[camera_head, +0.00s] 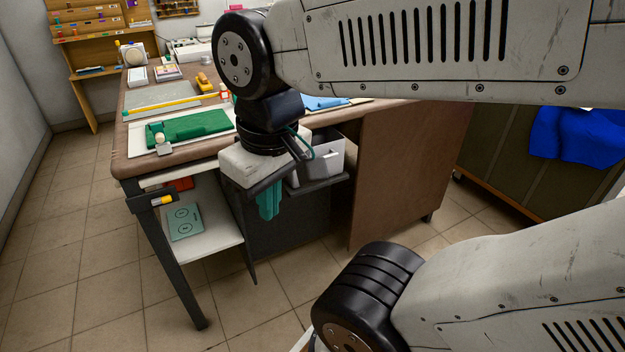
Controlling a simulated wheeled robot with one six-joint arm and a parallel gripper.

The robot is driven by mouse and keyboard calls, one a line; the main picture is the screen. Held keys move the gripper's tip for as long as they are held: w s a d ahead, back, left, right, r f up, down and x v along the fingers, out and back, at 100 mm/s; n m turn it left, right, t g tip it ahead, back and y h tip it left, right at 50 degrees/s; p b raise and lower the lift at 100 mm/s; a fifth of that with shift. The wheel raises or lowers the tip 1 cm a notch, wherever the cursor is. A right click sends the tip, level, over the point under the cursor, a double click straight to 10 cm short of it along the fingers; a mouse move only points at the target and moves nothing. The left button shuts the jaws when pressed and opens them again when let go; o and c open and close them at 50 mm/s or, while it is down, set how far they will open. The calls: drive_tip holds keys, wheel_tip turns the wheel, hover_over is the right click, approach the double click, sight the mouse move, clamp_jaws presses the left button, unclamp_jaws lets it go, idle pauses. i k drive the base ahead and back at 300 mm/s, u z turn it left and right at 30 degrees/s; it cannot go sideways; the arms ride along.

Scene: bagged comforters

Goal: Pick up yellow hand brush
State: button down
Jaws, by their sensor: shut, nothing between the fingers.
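A small yellow object (204,82), which looks like the yellow hand brush, lies on the far part of the brown worktable (135,165). It is too small to make out bristles. My gripper (262,188) hangs from my wrist at the table's near edge, in front of and below the tabletop. My wrist and arm hide part of the tabletop.
Green folded cloth (190,127), a yellow strip (165,107) and stacked pads lie on the tabletop. A grey bin (325,160) is beside my gripper under the table edge. A lower shelf (210,230) holds a green booklet. Blue fabric (580,138) lies at right. Tiled floor in front is clear.

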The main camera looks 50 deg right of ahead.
sight(206, 88)
drive_tip(key=u, duration=0.3)
drive_tip(key=k, duration=0.3)
drive_tip(key=u, duration=1.25)
drive_tip(key=i, duration=1.75)
drive_tip(key=z, duration=0.55)
drive_tip(key=i, duration=0.85)
drive_tip(key=z, duration=1.55)
drive_tip(key=i, duration=0.9)
drive_tip(key=z, duration=0.9)
